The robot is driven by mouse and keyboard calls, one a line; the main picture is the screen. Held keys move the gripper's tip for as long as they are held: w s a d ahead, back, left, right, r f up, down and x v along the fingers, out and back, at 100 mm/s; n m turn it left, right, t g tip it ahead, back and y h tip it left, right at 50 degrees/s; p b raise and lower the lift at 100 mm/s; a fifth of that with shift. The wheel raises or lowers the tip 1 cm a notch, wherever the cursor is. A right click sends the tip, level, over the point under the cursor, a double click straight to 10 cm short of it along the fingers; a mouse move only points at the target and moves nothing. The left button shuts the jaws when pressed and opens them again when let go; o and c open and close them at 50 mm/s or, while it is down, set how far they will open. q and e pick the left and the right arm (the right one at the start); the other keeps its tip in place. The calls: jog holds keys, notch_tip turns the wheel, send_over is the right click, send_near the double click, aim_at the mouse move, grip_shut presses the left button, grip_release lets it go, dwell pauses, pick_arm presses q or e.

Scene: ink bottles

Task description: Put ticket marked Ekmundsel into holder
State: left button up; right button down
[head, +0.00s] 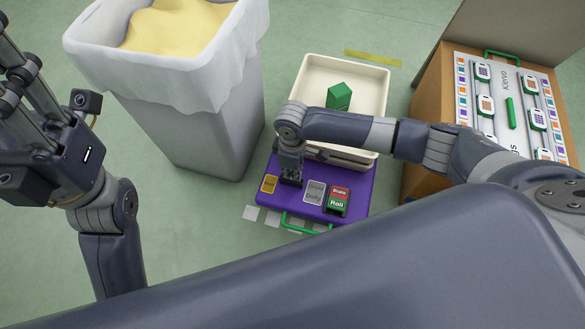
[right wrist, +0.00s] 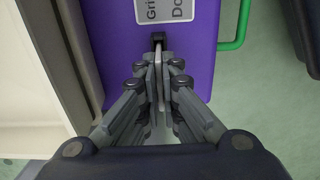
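The purple board (head: 267,205) lies at the middle of the head view, and its purple top also fills the upper middle of the right wrist view (right wrist: 195,65). My right gripper (head: 290,181) points down over it. In the right wrist view its fingers are close together around a thin pale card (right wrist: 158,78), seen edge-on. Its marking cannot be read. A small black slotted piece (right wrist: 158,38) is just beyond the fingertips, perhaps the holder; contact is unclear. My left gripper (head: 14,72) is at the left edge, away from the board; its fingertips are cut off.
The board bears a yellow label (head: 269,183), a grey label (head: 315,192) and a red-and-green piece (head: 338,200). Behind is a cream tray (head: 375,85) with a green block (head: 339,96). A lined bin (head: 205,120) stands left, a cardboard box (head: 425,110) right.

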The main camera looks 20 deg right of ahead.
jog(key=shift+f, duration=0.1)
jog(key=c, duration=1.7)
grip_release()
notch_tip(320, 180, up, 12)
jog(key=shift+r, duration=0.1)
